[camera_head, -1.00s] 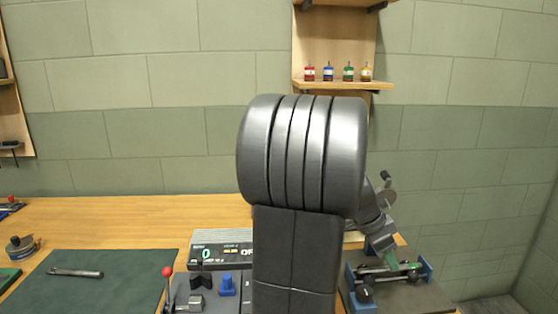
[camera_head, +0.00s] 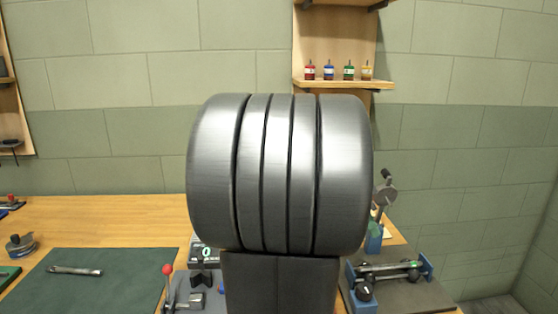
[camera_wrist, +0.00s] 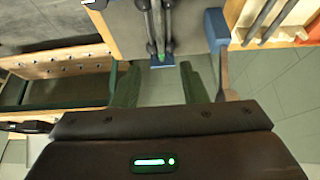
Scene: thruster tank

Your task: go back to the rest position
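My gripper (camera_wrist: 160,90) shows in the wrist view, with its two green fingers wide apart and nothing between them. Its dark body with a small lit green display fills the bottom of that view. In the head view my large grey arm joint (camera_head: 280,172) covers the middle of the picture, and my gripper is hidden there.
A blue-ended fixture with rods (camera_head: 390,272) stands at the bench's right. A panel with a red-knobbed lever (camera_head: 168,270) is partly hidden behind my arm. A green mat (camera_head: 110,285) holds a metal tool (camera_head: 75,271). Small bottles (camera_head: 338,73) stand on a wall shelf.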

